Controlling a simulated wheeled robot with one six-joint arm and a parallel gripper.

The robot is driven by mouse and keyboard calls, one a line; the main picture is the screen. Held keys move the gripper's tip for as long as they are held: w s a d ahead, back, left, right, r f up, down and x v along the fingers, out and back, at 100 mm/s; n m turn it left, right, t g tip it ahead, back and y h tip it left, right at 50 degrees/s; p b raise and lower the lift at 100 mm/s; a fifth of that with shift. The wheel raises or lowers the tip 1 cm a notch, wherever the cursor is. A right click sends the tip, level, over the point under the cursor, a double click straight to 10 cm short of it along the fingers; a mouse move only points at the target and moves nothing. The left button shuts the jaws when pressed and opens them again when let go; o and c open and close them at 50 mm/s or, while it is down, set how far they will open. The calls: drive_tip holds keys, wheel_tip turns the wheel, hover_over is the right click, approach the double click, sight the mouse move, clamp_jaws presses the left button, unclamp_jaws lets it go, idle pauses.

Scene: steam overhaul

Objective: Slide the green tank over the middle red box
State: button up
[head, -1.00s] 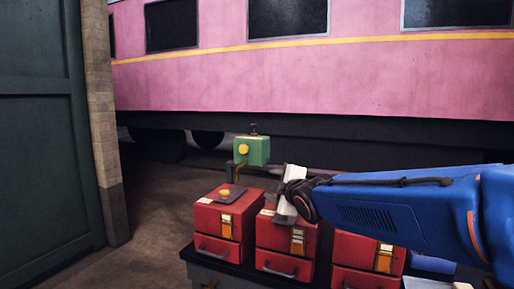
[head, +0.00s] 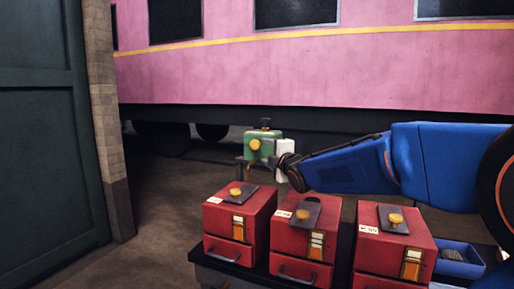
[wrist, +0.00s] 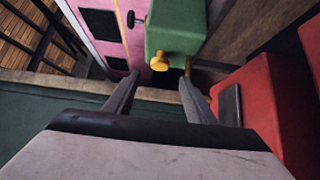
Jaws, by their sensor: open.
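The green tank (head: 262,148), with a yellow knob on its front and a dark fitting on top, stands behind the row of red boxes, above a dark support. The middle red box (head: 290,243) has a dark plate with a yellow knob on top. My gripper (wrist: 158,80) is open and empty. In the head view its pale body is at the tank's right side and its fingers cannot be made out. In the wrist view the tank (wrist: 175,32) and its yellow knob lie just beyond the fingertips, with no clear contact.
A left red box (head: 228,230) and a right red box (head: 383,260) flank the middle one on a dark-topped bench. A blue tray (head: 462,258) sits at the right. A pink carriage (head: 300,70) stands behind; a green door (head: 40,150) is at the left.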

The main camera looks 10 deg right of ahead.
sight(256, 146)
drive_tip(key=w, duration=0.3)
drive_tip(key=w+a, duration=0.1)
drive_tip(key=w, duration=0.5)
drive_tip(key=shift+w+a, duration=0.25)
clamp_jaws()
